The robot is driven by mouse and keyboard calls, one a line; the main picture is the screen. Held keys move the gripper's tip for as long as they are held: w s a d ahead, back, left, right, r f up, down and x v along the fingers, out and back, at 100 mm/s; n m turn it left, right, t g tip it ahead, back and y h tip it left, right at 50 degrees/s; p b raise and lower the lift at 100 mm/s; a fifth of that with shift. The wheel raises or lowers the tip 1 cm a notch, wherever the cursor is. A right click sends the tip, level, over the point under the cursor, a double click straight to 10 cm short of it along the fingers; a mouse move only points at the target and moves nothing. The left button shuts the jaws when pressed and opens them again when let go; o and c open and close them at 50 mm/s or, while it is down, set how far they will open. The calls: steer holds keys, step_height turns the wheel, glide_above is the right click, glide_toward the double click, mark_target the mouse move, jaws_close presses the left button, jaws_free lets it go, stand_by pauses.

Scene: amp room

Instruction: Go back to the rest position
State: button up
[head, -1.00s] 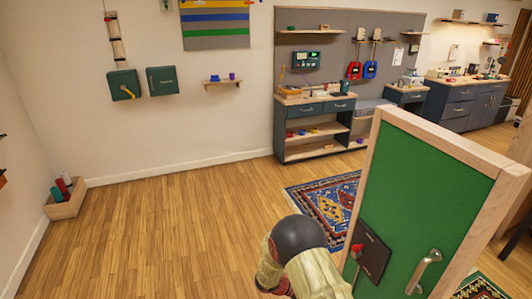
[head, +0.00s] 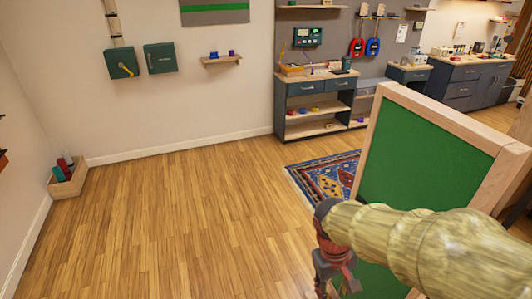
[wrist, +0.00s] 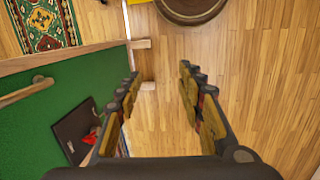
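My gripper (wrist: 160,100) is open and empty in the wrist view, its two fingers spread wide above the wood floor. In the head view my gripper (head: 335,275) hangs low in front of the green panel, with its fingers cut off or unclear near the bottom edge. My arm reaches in from the right and covers the panel's lower part. The green panel (head: 420,155) has a pale wood frame. It also shows at the left of the wrist view (wrist: 55,110), with a dark plate (wrist: 75,130) bearing a red part close to the left finger.
A patterned rug (head: 325,175) lies behind the panel. A dark workbench (head: 313,105) with shelves stands at the back wall. A wooden box (head: 68,185) with coloured cylinders sits at the left wall. The wood floor (head: 180,220) at left and middle is clear. A round object (wrist: 190,8) is at the wrist view's top.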

steer(key=s+d+r+m+t+y, duration=0.1)
steer(key=s+r+t, duration=0.2)
steer(key=r, duration=0.4)
steer(key=s+r+m+t, duration=0.2)
steer(key=s+r+t, duration=0.1)
steer(key=r, duration=0.4)
steer(key=shift+s+d+r+y, duration=0.25)
steer(key=shift+s+d+y, duration=0.15)
steer(key=shift+s, duration=0.15)
